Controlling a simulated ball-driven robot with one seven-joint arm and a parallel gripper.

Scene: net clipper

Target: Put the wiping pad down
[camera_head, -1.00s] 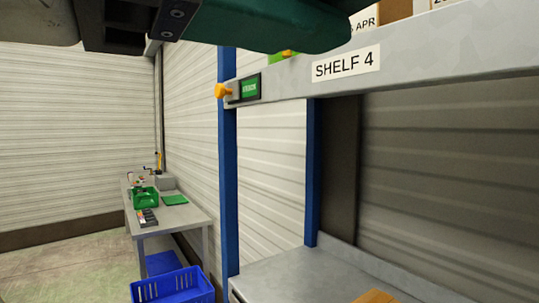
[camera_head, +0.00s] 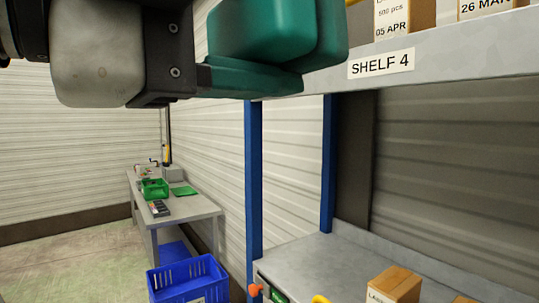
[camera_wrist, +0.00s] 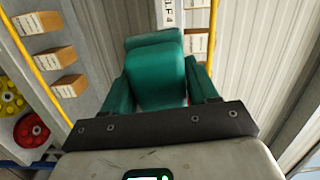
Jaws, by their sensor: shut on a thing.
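My gripper (camera_head: 285,65) hangs at the top of the head view, with a grey body, black bracket and teal fingers. In the wrist view its two teal fingers (camera_wrist: 160,85) stand on either side of a teal block, which I take to be the wiping pad (camera_wrist: 157,72). The gripper is shut on it. In the head view the pad (camera_head: 258,32) is a teal block at the top edge, partly cut off. It is held up in front of the shelf edge, apart from any surface I can see. Similar colours make the finger and pad outlines hard to separate.
An upper shelf labelled SHELF 4 (camera_head: 381,64) holds boxes (camera_head: 405,18). The lower shelf (camera_head: 318,262) has bare room left of a cardboard box (camera_head: 395,285). A blue crate (camera_head: 188,277) stands front left. A workbench (camera_head: 180,212) with a green bin (camera_head: 154,189) is behind it.

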